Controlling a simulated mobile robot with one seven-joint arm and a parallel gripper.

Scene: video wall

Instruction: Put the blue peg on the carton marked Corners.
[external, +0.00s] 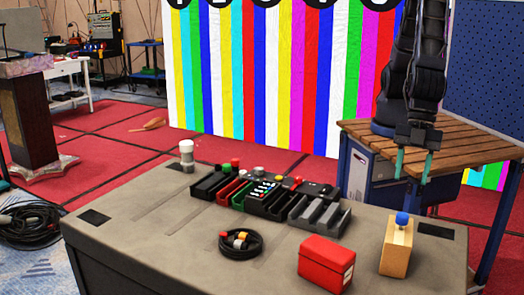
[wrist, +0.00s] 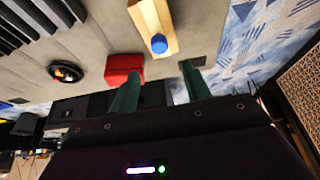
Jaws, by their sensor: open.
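In the wrist view, the blue peg (wrist: 159,44) shows as a round blue top at the near end of the tan carton (wrist: 148,16). A red carton (external: 326,264) with a pale label lies to its left, also in the wrist view (wrist: 122,67). I cannot read Corners on either carton. My gripper (external: 413,164) is open and empty, apart from the peg, above and behind it in the external view. Its green fingers (wrist: 160,72) show in the wrist view.
A coiled black cable (external: 240,243) with coloured ends lies left of the red carton. Several dark trays (external: 262,199) stand mid-table. A white-topped cylinder (external: 187,156) is at the far left. A slatted wooden bench (external: 470,146) stands behind the grey table (external: 150,240), whose left front is clear.

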